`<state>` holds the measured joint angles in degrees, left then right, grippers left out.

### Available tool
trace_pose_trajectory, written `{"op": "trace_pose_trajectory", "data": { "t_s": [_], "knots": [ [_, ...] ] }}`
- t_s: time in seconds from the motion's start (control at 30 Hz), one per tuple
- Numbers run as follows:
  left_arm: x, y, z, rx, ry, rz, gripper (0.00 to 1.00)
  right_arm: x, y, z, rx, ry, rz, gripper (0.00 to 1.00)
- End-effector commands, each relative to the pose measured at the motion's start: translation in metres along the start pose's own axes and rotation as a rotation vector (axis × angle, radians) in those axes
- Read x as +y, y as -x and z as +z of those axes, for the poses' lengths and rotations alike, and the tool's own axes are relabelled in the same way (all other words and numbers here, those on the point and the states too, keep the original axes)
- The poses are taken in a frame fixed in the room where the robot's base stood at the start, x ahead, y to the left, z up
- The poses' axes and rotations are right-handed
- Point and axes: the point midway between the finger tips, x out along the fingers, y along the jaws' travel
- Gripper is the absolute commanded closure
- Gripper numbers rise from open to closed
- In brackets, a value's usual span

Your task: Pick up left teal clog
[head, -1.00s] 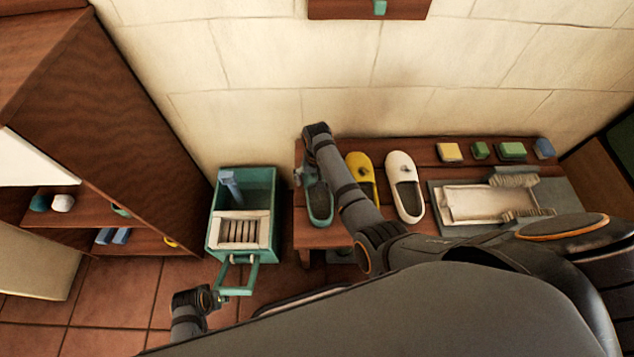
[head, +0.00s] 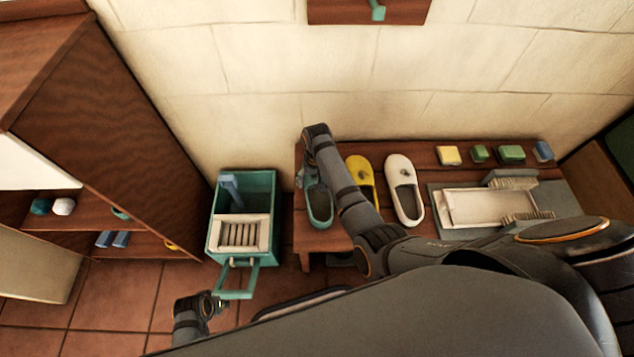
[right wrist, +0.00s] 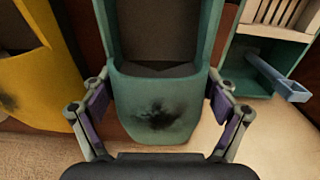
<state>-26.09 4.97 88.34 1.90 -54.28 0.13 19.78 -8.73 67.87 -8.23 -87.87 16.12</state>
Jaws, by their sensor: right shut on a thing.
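The left teal clog (head: 319,206) is at the left end of the wooden bench, its toe part hidden under my right arm in the head view. In the right wrist view its toe (right wrist: 158,112), with a dark smudge, sits between the two fingers. My right gripper (right wrist: 160,110) is shut on the clog's toe from both sides. I cannot tell whether the sole touches the bench. My left gripper (head: 220,303) is low at the left, beside the handle of the teal crate; its jaw opening is too small to tell.
A yellow clog (head: 361,172) and a white clog (head: 405,190) stand to the right on the bench (head: 436,152). A grey tray (head: 576,200) with brushes and several small blocks are further right. The teal crate (head: 265,185) stands left of the bench; a wooden shelf (head: 110,130) is at far left.

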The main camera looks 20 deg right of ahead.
Motion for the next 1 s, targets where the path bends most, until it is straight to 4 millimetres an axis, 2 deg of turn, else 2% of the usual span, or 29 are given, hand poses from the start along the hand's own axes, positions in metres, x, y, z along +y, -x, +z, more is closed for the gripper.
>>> {"op": "trace_pose_trajectory", "data": {
  "t_s": [0.1, 0.23, 0.37, 0.5, 0.63, 0.8, 1.0],
  "knots": [
    [-0.006, -0.015, 0.017, -0.006, -0.001, -0.011, 0.6, -0.001, 0.028, -0.001, 0.003, 0.0, -0.001, 0.52],
    [-0.014, -0.037, 0.047, -0.003, -0.004, -0.026, 0.6, 0.012, 0.052, 0.018, 0.001, -0.002, 0.0, 0.52],
    [-0.017, -0.042, 0.079, -0.009, -0.004, -0.029, 0.6, 0.03, 0.091, 0.044, 0.001, -0.002, 0.0, 0.52],
    [-0.017, -0.045, 0.102, -0.017, -0.005, -0.029, 0.6, 0.054, 0.103, 0.078, -0.002, 0.0, 0.003, 0.52],
    [-0.017, -0.046, 0.115, -0.021, -0.005, -0.029, 0.6, 0.068, 0.113, 0.099, -0.001, 0.0, 0.002, 0.52],
    [-0.017, -0.047, 0.124, -0.024, -0.005, -0.029, 0.6, 0.077, 0.119, 0.113, 0.0, 0.0, 0.0, 0.52],
    [-0.017, -0.048, 0.126, -0.023, -0.006, -0.029, 0.6, 0.079, 0.12, 0.116, 0.0, 0.0, 0.0, 0.52]
  ]
}}
